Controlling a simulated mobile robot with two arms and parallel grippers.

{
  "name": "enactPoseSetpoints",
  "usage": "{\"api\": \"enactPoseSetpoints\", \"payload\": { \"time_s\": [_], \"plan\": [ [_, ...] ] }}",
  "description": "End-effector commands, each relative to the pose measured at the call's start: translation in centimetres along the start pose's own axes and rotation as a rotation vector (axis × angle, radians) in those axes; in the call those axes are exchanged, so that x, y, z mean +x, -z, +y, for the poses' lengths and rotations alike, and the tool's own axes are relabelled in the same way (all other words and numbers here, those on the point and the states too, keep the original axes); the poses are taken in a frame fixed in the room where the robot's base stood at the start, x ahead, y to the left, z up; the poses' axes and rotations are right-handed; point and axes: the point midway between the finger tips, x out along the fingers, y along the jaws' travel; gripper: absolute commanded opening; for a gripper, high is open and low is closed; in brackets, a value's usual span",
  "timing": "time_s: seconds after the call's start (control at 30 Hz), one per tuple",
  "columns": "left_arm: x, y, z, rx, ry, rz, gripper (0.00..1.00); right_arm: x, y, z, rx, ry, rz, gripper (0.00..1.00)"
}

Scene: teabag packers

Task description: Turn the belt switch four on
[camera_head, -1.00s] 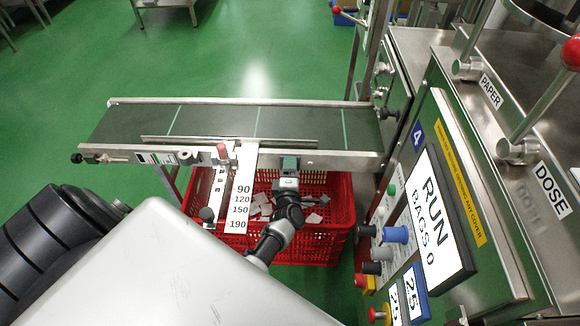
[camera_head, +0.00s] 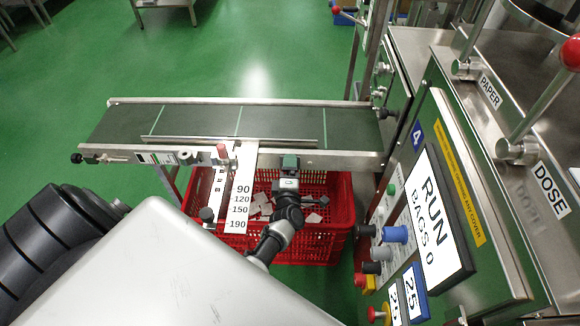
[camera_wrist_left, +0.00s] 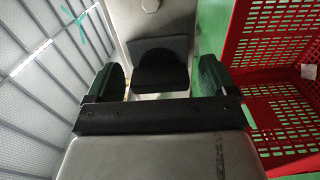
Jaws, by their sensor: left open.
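My right gripper is not in view.
A red crate (camera_head: 340,205) with several pale bags stands under the belt, close to my left arm. A scale plate (camera_head: 241,190) with numbers hangs left of the gripper. Knobs and buttons (camera_head: 396,234) stick out from the machine at right.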

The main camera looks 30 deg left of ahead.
Motion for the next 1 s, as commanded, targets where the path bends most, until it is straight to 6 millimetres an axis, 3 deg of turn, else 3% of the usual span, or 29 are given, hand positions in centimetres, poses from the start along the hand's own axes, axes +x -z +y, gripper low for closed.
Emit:
{"api": "enactPoseSetpoints", "payload": {
  "time_s": [0.5,0.7,1.0],
  "plan": [
    [-9.1,0.0,0.1,0.001,0.004,-0.001,0.85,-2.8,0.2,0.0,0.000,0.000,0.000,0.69],
    [-10.6,-0.1,0.0,0.001,0.002,-0.001,0.85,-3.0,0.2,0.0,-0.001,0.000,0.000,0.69],
    [-10.6,-0.1,-0.1,0.000,0.002,-0.001,0.85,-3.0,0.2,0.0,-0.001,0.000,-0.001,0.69]
  ]
}}
